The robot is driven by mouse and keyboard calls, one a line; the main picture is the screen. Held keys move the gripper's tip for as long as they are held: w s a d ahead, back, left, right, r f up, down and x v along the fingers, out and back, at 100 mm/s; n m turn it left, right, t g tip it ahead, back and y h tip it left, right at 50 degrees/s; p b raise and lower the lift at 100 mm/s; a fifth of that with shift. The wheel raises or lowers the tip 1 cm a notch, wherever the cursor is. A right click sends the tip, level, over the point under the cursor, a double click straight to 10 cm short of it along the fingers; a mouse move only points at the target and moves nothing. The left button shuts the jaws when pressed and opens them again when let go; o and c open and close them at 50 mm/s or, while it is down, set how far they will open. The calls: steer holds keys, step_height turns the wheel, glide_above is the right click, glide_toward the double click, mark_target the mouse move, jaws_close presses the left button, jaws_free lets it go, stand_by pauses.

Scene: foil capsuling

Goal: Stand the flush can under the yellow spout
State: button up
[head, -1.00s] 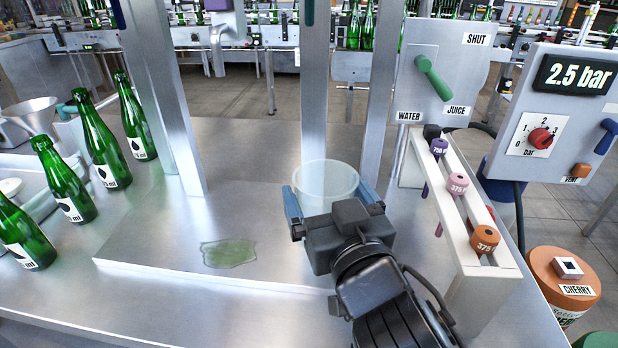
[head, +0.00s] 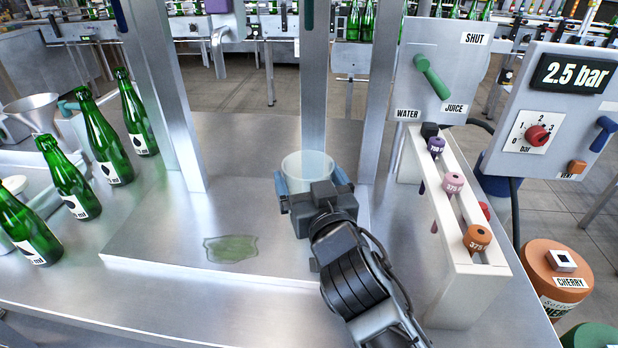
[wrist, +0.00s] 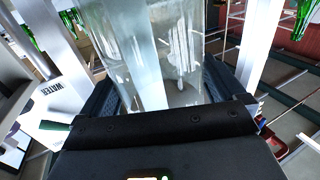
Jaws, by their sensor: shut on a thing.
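The flush can is a clear, pale, open-topped cylinder (head: 307,163) in the head view. My gripper (head: 311,182) is shut on it, one blue finger on each side. The can is upright in front of a steel post, over the raised steel plate (head: 150,238); I cannot tell whether it touches the plate. In the wrist view the can (wrist: 150,45) fills the space between the dark fingers (wrist: 160,95). No yellow spout shows; a purple nozzle tip (head: 218,6) and a dark green one (head: 308,12) hang at the top edge.
Steel posts (head: 312,90) stand around the plate. A green puddle (head: 231,248) lies on it. Several green bottles (head: 103,145) stand at the left. A white rack (head: 450,210) with labelled plugs and a valve panel with a green lever (head: 433,78) stand at the right.

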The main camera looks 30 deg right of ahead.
steer(key=shift+f+b, duration=0.3)
steer(key=shift+b, duration=0.15)
steer(key=shift+f, duration=0.1)
